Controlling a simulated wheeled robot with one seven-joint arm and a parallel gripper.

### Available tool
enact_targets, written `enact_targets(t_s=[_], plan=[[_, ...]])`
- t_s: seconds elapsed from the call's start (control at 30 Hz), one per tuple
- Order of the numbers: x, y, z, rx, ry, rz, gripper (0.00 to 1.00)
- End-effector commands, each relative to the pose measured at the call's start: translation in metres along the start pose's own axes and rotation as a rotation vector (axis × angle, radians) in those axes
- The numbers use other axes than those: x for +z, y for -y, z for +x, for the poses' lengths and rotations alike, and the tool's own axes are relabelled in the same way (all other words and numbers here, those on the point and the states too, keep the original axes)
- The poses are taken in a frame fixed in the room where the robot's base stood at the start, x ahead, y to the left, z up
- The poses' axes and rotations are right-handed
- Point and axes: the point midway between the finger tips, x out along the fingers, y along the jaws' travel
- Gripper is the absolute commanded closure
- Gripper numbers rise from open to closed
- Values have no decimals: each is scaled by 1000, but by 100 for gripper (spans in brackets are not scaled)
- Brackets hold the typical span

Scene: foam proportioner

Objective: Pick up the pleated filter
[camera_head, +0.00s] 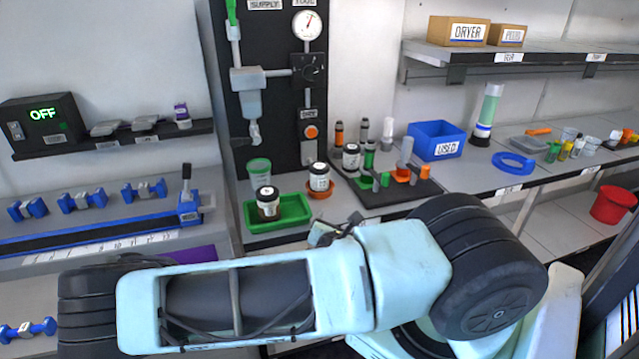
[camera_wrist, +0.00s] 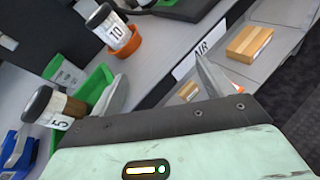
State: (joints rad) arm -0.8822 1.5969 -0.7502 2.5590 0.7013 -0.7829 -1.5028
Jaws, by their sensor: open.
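In the wrist view, a tan block with lengthwise stripes (camera_wrist: 250,43) lies on a grey surface beyond the AIR label, at the upper right. It looks like the pleated filter, but I cannot be sure. A smaller tan piece (camera_wrist: 188,91) shows lower down, near my right-hand finger. My gripper (camera_wrist: 163,76) is open, its two grey fingers wide apart with nothing held between them. The tan block lies beyond the right-hand finger, apart from it. In the head view my arm crosses the front and hides most of my gripper, and I cannot make out the filter.
A green tray (camera_head: 296,214) holds a dark-capped jar (camera_head: 267,206). Another jar stands in an orange dish (camera_head: 322,192). A dark board (camera_head: 378,203) with several fittings, a blue USED bin (camera_head: 437,128) and a blue ring (camera_head: 513,165) stand to the right. Bare counter shows between them.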

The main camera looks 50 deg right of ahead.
Motion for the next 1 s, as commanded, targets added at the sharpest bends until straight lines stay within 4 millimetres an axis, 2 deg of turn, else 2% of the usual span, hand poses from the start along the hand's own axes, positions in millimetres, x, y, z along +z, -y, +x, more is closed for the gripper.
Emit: enact_targets(t_s=[0.1, 0.23, 0.37, 0.57, 0.8, 1.0], plan=[[28, -21, 12, 148, 132, -182, 20], [46, -41, 14, 249, 222, -306, 20], [51, -51, 16, 289, 259, -355, 20], [51, -55, 34, 290, 263, -355, 20], [69, -73, 75, 290, 259, -355, 20], [76, -85, 110, 289, 258, -355, 20]])
